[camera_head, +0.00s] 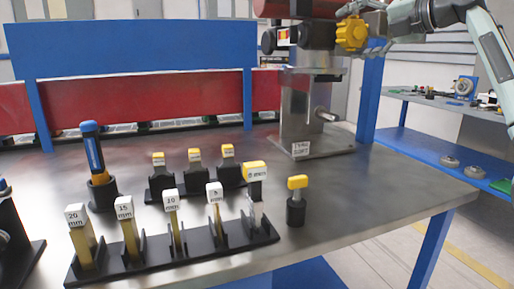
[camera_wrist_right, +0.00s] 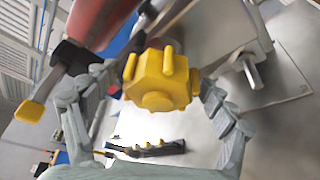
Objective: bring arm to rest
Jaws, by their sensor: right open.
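My right arm comes in from the upper right in the head view. Its gripper (camera_head: 364,30) is open at the yellow lobed knob (camera_head: 351,34) on the side of a red-and-black machine head (camera_head: 315,35). In the wrist view the yellow knob (camera_wrist_right: 160,80) sits between my two spread grey fingers, with visible gaps on both sides. Whether a finger touches the knob cannot be told. The machine head stands on a grey metal column (camera_head: 300,105). My left gripper is not in view.
A metal table (camera_head: 375,185) carries a black rack (camera_head: 165,260) of labelled yellow-and-white pieces, a smaller row behind, a blue-handled tool (camera_head: 93,150) and a single yellow-topped piece (camera_head: 297,183). A blue-framed shelf (camera_head: 430,145) stands at right. The table's right part is clear.

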